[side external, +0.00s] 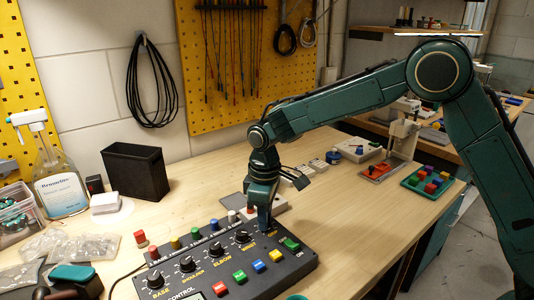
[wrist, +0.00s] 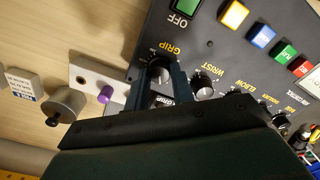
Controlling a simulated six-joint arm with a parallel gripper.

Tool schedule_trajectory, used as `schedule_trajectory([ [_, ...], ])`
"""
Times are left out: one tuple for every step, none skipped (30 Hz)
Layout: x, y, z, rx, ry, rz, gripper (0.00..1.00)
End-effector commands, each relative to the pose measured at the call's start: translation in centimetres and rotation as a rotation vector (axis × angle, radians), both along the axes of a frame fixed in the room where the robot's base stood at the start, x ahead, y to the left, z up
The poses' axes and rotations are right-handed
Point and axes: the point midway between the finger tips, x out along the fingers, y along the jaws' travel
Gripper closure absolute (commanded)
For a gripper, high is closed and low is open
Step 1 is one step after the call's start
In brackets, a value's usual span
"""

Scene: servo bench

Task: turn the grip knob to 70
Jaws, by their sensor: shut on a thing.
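The grip knob (wrist: 159,73) is a dark round knob beside the yellow GRIP label in the wrist view. My gripper (wrist: 158,79) has one finger on each side of it and is shut on it. In the side view my gripper (side external: 266,226) points down at the far right end of the black control panel (side external: 262,286), and it hides the grip knob there. The knob's scale is too small and too covered to read, so I cannot tell its setting.
The wrist knob (side external: 242,237) is close beside my gripper, with more knobs in a row to its left. Coloured buttons, including a blue one (side external: 275,255), line the front. A white plate with a purple knob (wrist: 105,94) lies near the panel's end.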

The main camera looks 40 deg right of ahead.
Motion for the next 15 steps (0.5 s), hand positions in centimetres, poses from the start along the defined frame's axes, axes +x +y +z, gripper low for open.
schedule_trajectory([
  [-0.02,0.01,0.10,0.000,0.000,0.017,0.99],
  [-0.02,0.01,0.10,0.000,0.000,0.026,0.99],
  [-0.02,0.01,0.10,0.000,0.000,0.035,0.99],
  [-0.02,0.01,0.10,0.000,0.000,0.040,0.99],
  [-0.02,0.01,0.10,0.000,0.000,0.045,0.99],
  [-0.02,0.01,0.10,0.000,0.000,0.051,0.99],
  [-0.02,0.01,0.10,0.000,0.000,0.053,0.99],
  [-0.02,0.01,0.10,0.000,0.000,0.055,0.99],
  [-0.02,0.01,0.11,0.000,0.000,0.056,0.99],
  [-0.02,0.01,0.11,0.000,0.000,0.057,0.99],
  [-0.02,0.01,0.11,0.000,0.000,0.057,0.99],
  [-0.02,0.01,0.11,0.000,0.000,0.057,0.99],
  [-0.02,0.01,0.11,0.000,0.000,0.056,0.99],
  [-0.02,0.01,0.11,0.000,0.000,0.056,0.99],
  [-0.02,0.01,0.11,0.000,0.000,0.056,0.99],
])
